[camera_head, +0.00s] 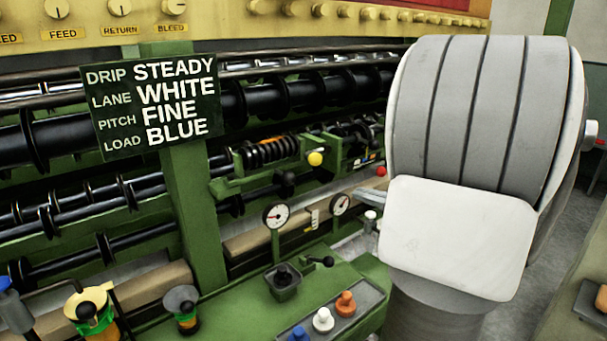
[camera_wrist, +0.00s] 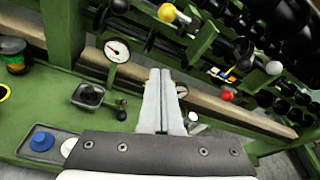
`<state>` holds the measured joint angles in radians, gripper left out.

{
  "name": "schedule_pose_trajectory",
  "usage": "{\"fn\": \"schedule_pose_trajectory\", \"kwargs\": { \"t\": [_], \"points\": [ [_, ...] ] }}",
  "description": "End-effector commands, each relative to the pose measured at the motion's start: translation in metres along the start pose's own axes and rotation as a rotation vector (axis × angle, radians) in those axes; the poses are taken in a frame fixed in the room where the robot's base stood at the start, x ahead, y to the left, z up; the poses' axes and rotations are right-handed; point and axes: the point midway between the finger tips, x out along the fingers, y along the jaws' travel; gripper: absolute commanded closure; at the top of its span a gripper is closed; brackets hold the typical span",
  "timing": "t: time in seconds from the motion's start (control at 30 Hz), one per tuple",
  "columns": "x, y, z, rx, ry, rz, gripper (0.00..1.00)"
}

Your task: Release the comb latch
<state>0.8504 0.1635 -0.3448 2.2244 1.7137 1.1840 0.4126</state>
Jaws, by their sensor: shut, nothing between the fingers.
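My gripper (camera_head: 358,194) reaches left from my large grey arm, its pale fingers closed together and empty. In the wrist view the shut fingers (camera_wrist: 160,74) point at the green machine, beside a round gauge (camera_wrist: 117,51). No part is labelled as the comb latch, so I cannot tell which it is. A yellow ball knob (camera_head: 315,158) sits on a green bracket next to a black coil spring (camera_head: 268,152); it also shows in the wrist view (camera_wrist: 167,13). A red ball knob (camera_head: 381,171) is near the fingers, and shows in the wrist view (camera_wrist: 228,95). The fingers appear clear of both knobs.
A sign (camera_head: 155,105) reads DRIP STEADY, LANE WHITE, PITCH FINE, LOAD BLUE. Blue, white (camera_head: 323,319) and orange (camera_head: 346,303) buttons and a black joystick (camera_head: 283,275) sit on the green console. Two gauges (camera_head: 276,215) stand behind it. Black rollers fill the back.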

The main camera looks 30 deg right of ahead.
Motion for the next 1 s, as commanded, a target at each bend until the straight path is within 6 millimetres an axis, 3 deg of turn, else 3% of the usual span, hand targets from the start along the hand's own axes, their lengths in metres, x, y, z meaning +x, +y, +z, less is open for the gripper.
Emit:
{"fn": "schedule_pose_trajectory", "kwargs": {
  "t": [0.37, 0.53, 1.0],
  "points": [
    [-0.002, -0.005, -0.001, 0.011, -0.004, -0.017, 1.0],
    [0.009, -0.005, -0.002, 0.01, -0.004, -0.015, 1.0],
    [0.103, -0.005, -0.002, 0.01, -0.004, -0.012, 1.0]
  ]
}}
